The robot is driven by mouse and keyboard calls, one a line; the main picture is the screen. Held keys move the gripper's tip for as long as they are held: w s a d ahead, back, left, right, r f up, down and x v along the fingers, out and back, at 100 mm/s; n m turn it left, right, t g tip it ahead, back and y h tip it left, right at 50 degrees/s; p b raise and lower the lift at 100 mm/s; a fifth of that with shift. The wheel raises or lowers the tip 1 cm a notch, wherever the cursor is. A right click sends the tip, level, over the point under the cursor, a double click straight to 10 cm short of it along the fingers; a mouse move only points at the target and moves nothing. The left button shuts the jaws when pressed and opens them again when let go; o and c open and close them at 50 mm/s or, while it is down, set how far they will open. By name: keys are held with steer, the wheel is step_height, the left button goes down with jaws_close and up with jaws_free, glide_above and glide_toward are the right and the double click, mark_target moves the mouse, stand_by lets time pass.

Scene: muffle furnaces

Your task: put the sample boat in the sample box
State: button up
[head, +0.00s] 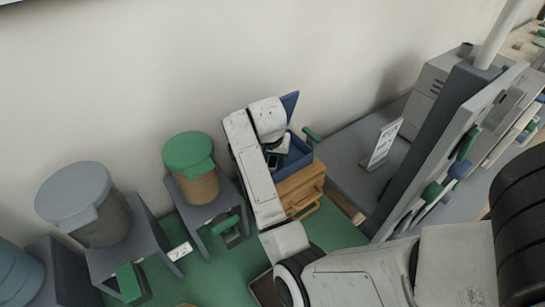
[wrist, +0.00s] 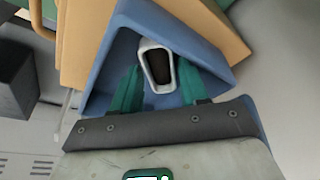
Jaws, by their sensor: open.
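The sample boat (wrist: 157,66) is a small white, rounded tray with a dark inside. In the wrist view it lies inside the blue sample box (wrist: 112,50), within its walls. My gripper (wrist: 158,72) is open, with one green finger on each side of the boat; small gaps show, though contact lower down cannot be told. In the head view the blue sample box (head: 299,154) sits on a wooden drawer unit, with its blue lid panel raised behind. My gripper (head: 274,157) reaches down into the box there. My arm covers part of the box.
The wooden drawer unit (head: 300,190) stands beside a grey bench (head: 345,160) with a sign (head: 382,145). To the left, a green-lidded canister (head: 190,165) and a grey-lidded canister (head: 85,205) stand on dark stands. The wall is close behind.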

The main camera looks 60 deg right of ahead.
steer(key=v, duration=1.1)
steer(key=shift+r, duration=0.4)
steer(key=shift+a, duration=0.15)
steer(key=shift+c, duration=0.5)
